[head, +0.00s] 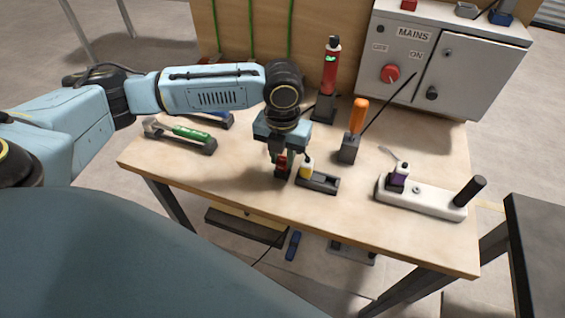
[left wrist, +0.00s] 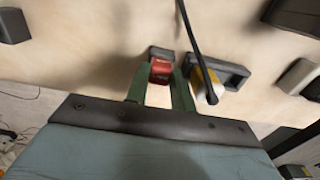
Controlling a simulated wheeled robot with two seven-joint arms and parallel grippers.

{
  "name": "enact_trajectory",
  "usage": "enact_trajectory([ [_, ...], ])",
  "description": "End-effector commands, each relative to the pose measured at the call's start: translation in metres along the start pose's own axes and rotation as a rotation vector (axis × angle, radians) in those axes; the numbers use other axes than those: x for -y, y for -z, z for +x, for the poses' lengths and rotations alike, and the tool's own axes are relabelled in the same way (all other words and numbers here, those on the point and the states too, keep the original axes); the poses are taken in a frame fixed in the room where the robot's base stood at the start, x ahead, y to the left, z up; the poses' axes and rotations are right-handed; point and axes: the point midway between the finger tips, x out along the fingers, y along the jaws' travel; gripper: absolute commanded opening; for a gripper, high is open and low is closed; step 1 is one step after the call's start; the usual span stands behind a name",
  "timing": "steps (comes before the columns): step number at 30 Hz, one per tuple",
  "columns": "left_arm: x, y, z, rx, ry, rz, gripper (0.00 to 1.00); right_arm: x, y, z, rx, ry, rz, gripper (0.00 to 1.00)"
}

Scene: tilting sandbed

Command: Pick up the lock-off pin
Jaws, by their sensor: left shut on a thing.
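The lock-off pin appears to be the small red piece (head: 281,162) at the middle of the table in the head view. It also shows in the left wrist view (left wrist: 160,70), between the two green fingers. My left gripper (head: 279,157) points down and is shut on this red piece. A small dark block (head: 283,174) is directly below it; I cannot tell whether the pin still sits in it. The pin's lower end is hidden. My right gripper is not in view.
A yellow-and-white bottle (head: 307,168) in a dark tray (head: 325,184) stands close right of the gripper. An orange-handled screwdriver (head: 358,114) stands behind it. A green-handled tool (head: 190,133) lies left. A white board (head: 425,202) lies right. The grey MAINS cabinet (head: 455,65) is behind.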

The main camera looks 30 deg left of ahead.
Motion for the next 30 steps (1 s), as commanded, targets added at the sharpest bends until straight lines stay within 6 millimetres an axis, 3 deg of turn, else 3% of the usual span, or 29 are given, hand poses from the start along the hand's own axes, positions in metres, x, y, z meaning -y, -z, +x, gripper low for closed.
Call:
enact_trajectory([
  [8, 0.0, -0.001, -0.004, 0.001, 0.001, 0.0, 0.0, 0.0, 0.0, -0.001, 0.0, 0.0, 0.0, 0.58],
  [11, 0.0, -0.001, -0.016, 0.003, 0.002, 0.0, 0.0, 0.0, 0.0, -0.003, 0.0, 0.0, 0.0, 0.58],
  [21, 0.0, -0.001, -0.082, 0.003, 0.001, 0.0, 0.0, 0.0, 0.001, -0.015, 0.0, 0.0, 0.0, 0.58],
  [30, 0.0, -0.001, -0.101, 0.0, 0.001, -0.006, 0.0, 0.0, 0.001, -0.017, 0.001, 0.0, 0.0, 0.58],
])
